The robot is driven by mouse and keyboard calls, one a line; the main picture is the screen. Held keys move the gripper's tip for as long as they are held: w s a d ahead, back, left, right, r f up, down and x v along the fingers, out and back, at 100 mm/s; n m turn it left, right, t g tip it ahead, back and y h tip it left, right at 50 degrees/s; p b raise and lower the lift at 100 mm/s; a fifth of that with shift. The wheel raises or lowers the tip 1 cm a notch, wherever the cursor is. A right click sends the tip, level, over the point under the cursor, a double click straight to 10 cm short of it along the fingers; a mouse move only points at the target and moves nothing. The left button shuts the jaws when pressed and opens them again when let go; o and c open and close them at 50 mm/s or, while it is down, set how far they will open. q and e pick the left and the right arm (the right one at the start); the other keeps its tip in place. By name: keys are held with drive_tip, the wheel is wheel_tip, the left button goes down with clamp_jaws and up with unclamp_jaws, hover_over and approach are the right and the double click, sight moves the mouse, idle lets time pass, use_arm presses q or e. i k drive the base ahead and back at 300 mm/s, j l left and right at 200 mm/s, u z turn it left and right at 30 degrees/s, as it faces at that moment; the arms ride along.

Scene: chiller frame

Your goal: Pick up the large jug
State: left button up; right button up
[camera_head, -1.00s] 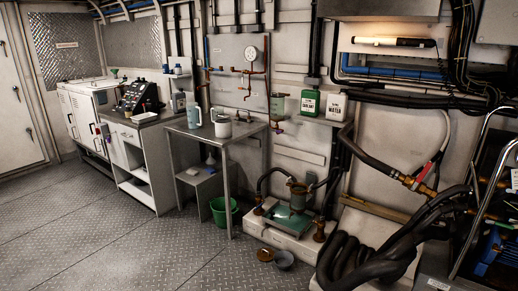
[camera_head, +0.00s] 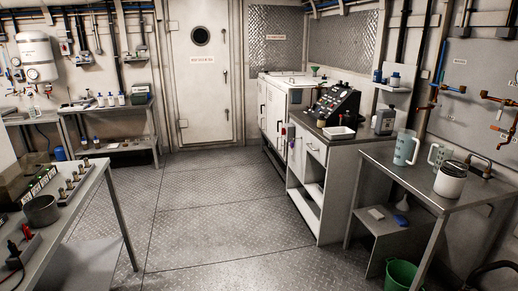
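A tall pale blue-grey jug (camera_head: 404,149) stands upright on the grey metal table (camera_head: 405,184) at the right. It looks like the largest jug there. A smaller, similar jug (camera_head: 435,154) stands just to its right, partly hidden behind a white container with a dark top (camera_head: 449,183). Neither of my grippers is in view, and nothing touches the jugs.
A cabinet (camera_head: 327,152) with a control panel (camera_head: 338,99) adjoins the table on its left. A green bucket (camera_head: 401,275) sits on the floor below. Another workbench (camera_head: 97,180) stands at the left. The chequer-plate floor between is open.

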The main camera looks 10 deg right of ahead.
sight(406, 138)
drive_tip(key=i+z, duration=0.15)
drive_tip(key=i, duration=0.5)
drive_tip(key=i+j+z, duration=0.15)
drive_tip(key=i, duration=0.55)
drive_tip(key=i+j+z, duration=0.1)
drive_tip(key=i, duration=0.55)
